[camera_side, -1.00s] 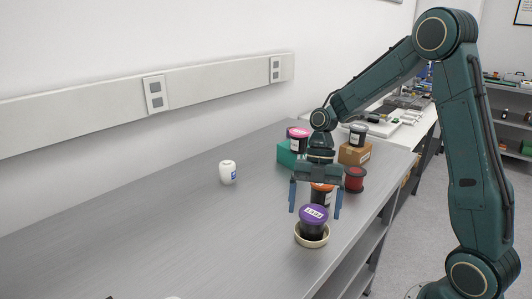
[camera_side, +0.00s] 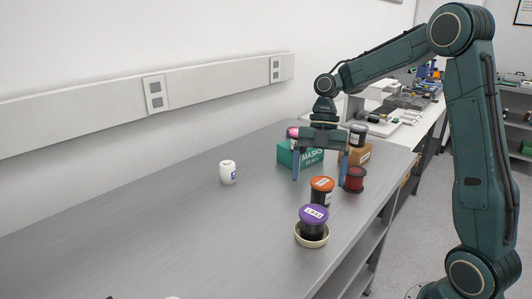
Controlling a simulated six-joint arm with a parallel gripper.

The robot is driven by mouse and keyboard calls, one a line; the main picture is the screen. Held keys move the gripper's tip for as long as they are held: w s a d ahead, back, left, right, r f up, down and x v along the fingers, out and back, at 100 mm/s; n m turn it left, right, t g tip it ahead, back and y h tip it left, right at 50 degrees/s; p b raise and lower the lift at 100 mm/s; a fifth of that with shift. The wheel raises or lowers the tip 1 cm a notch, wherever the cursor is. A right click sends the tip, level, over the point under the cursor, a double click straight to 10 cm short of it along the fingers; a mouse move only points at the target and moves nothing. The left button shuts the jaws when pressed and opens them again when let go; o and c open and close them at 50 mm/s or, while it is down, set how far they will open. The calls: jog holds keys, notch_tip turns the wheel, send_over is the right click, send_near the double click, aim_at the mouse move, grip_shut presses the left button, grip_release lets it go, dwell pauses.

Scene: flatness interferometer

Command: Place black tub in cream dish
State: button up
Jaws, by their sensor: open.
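The cream dish (camera_side: 324,243) sits on the bench near its front edge. A black tub with a purple lid and white label (camera_side: 313,227) stands upright in it. My gripper (camera_side: 320,170) is open and empty, pointing down behind the dish, above and around the area just behind an orange-lidded black tub (camera_side: 322,197). A dark-lidded tub with a white label (camera_side: 357,137) stands on a cardboard box, partly behind my gripper. From these frames I cannot tell for sure which of these the task calls the black tub.
A red spool-like tub (camera_side: 354,180) stands right of the orange-lidded one. A green masks box (camera_side: 285,155) with a pink-lidded tub (camera_side: 292,133) and a cardboard box (camera_side: 361,154) stand behind. A white jar (camera_side: 227,172) stands left.

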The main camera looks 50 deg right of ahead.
jog(key=shift+a, duration=0.1)
jog(key=s+a+r+m+t+h, duration=0.2)
jog(key=s+a+r+m+t, duration=0.1)
jog(key=s+m, duration=0.5)
jog(key=s+a+r+m+t+h, duration=0.2)
jog(key=s+a+r+m+t, duration=0.2)
jog(key=s+m, duration=0.5)
jog(key=m, duration=0.6)
jog(key=shift+s+t, duration=0.3)
